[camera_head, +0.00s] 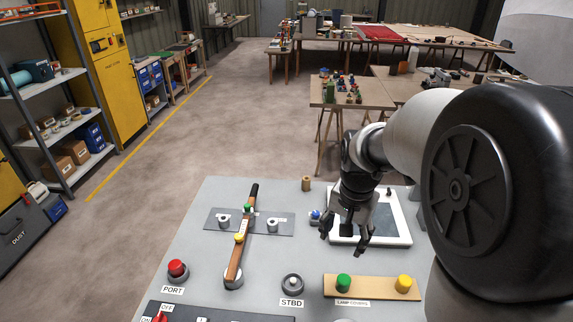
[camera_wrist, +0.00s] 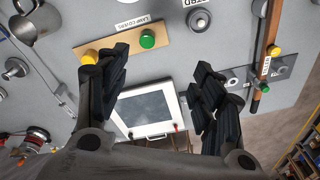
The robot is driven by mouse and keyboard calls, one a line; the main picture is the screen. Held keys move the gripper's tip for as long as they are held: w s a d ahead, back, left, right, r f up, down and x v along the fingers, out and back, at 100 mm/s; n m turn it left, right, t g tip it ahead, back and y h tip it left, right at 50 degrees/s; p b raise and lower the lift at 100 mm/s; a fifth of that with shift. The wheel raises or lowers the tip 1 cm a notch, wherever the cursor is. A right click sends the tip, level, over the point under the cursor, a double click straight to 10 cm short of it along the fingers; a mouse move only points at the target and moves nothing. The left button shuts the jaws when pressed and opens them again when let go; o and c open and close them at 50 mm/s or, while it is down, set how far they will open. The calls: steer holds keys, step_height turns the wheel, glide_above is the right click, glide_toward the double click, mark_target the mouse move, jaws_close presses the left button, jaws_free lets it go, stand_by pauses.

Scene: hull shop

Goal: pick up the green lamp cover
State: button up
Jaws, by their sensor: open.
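A green lamp cover (camera_head: 344,283) stands on the left part of a wooden board (camera_head: 373,292) labelled for lamp covers, with a yellow cover (camera_head: 404,283) at its right. The green cover also shows in the wrist view (camera_wrist: 147,39), above and between the fingers. My gripper (camera_head: 344,245) is open and empty, above the grey bench and behind the board. In the wrist view its fingers (camera_wrist: 160,85) are spread wide, and the left one partly overlaps the board. The gripper is apart from the green cover.
The bench (camera_head: 205,245) holds a red-topped PORT fitting (camera_head: 177,268), a STBD fitting (camera_head: 292,284) and a long wooden lever (camera_head: 236,262) bearing a green and a yellow piece. A white-framed tablet-like panel (camera_head: 400,228) lies beneath the gripper. A metal jug (camera_wrist: 36,20) stands beside the board.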

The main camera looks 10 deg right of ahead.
steer(key=w+d+f+m+g+p, duration=0.1)
steer(key=w+d+f+m, duration=0.15)
steer(key=f, duration=0.35)
steer(key=w+d+f+m+g, duration=0.1)
steer(key=w+d+f+m, duration=0.1)
steer(key=w+d+f, duration=0.3)
steer(key=b, duration=0.3)
glide_above(344, 279)
step_height(344, 279, down, 12)
steer(key=shift+r, duration=0.1)
steer(key=shift+f+b, duration=0.95)
steer(key=shift+f, duration=2.3)
steer(key=shift+c, duration=0.3)
steer(key=c, duration=0.9)
steer(key=shift+r, duration=0.1)
step_height(344, 279, up, 20)
steer(key=p, duration=0.5)
